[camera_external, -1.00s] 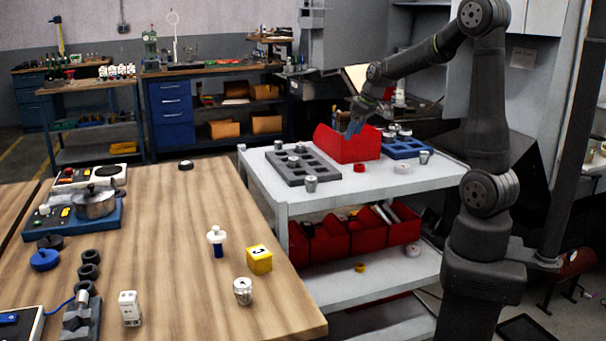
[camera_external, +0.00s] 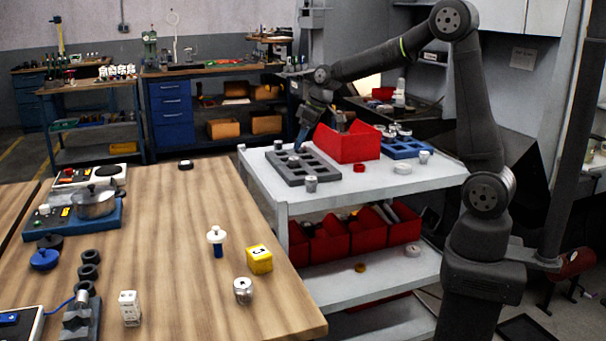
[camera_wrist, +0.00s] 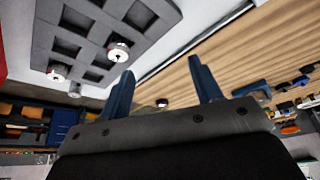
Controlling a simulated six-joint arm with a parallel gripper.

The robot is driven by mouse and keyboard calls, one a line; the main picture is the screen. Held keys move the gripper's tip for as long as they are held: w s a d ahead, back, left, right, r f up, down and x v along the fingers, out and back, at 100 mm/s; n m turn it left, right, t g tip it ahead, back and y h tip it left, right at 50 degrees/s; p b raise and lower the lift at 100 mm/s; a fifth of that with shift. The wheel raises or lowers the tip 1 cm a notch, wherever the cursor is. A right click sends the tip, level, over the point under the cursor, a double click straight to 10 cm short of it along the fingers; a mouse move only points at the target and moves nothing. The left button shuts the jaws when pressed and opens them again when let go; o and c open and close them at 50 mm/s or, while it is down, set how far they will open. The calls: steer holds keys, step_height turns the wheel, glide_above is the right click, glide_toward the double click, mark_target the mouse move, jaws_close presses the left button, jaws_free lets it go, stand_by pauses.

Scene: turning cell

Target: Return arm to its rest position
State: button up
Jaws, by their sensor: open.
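My gripper (camera_external: 302,140) is over the far side of the grey slotted tray (camera_external: 313,170) on the white cart in the external view. In the wrist view my gripper (camera_wrist: 165,85) shows two blue fingers spread apart with nothing between them. The grey tray (camera_wrist: 95,17) fills the upper left there, with metal parts (camera_wrist: 118,50) in some of its pockets. My arm reaches from its base at the right across above the red bin (camera_external: 347,146).
The white cart (camera_external: 385,186) also carries a blue tray (camera_external: 404,149), a loose metal part (camera_external: 311,184) and a red ring (camera_external: 360,168).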

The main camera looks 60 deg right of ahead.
steer(key=shift+w+a, duration=0.35)
steer(key=shift+a, duration=0.35)
steer(key=shift+w+a, duration=0.3)
steer(key=shift+a, duration=0.35)
